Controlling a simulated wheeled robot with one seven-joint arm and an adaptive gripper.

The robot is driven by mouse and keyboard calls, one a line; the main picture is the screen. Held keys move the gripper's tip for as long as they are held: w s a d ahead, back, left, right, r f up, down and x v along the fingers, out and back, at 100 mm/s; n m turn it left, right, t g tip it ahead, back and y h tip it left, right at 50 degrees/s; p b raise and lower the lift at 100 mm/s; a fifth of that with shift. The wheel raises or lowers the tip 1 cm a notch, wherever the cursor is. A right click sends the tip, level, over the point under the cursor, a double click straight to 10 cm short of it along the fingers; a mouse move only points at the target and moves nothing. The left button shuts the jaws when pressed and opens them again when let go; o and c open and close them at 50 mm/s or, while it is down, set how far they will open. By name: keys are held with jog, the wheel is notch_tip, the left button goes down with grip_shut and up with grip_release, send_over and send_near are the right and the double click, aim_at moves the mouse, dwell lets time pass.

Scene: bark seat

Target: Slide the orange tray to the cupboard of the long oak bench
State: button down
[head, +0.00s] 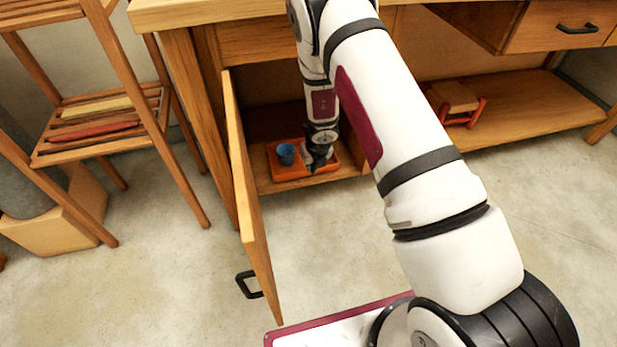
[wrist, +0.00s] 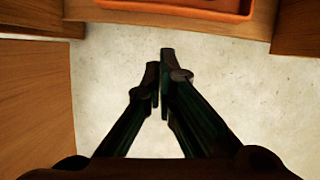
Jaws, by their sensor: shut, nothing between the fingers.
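The orange tray (head: 290,172) sits on the cupboard floor of the long oak bench (head: 262,13), close to the front edge. A blue cup (head: 286,153) stands on the tray's left part. The cupboard door (head: 245,195) is open. My gripper (head: 318,162) is inside the cupboard opening, at the tray's right part in the head view; it covers some of the tray. In the wrist view my gripper (wrist: 164,88) is shut and empty, with floor behind its fingers. The tray's rim (wrist: 185,12) shows at that view's top edge. I cannot tell whether the fingers touch the tray.
The open door, with a black handle (head: 249,285), stands out to the left of my arm. A wooden rack (head: 105,120) with folded cloths is at left. A small wooden item with red-orange parts (head: 456,99) sits on the bench's lower shelf. Floor in front is clear.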

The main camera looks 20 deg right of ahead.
notch_tip(320, 180, down, 4)
jog(key=m, duration=0.1)
jog(key=b, duration=0.2)
send_near(308, 181)
notch_tip(308, 181, down, 5)
jog(key=s, duration=0.3)
jog(key=shift+w+a+p, duration=0.2)
jog(key=shift+w+p, duration=0.55)
jog(key=shift+w, duration=1.55)
jog(key=shift+r, duration=0.1)
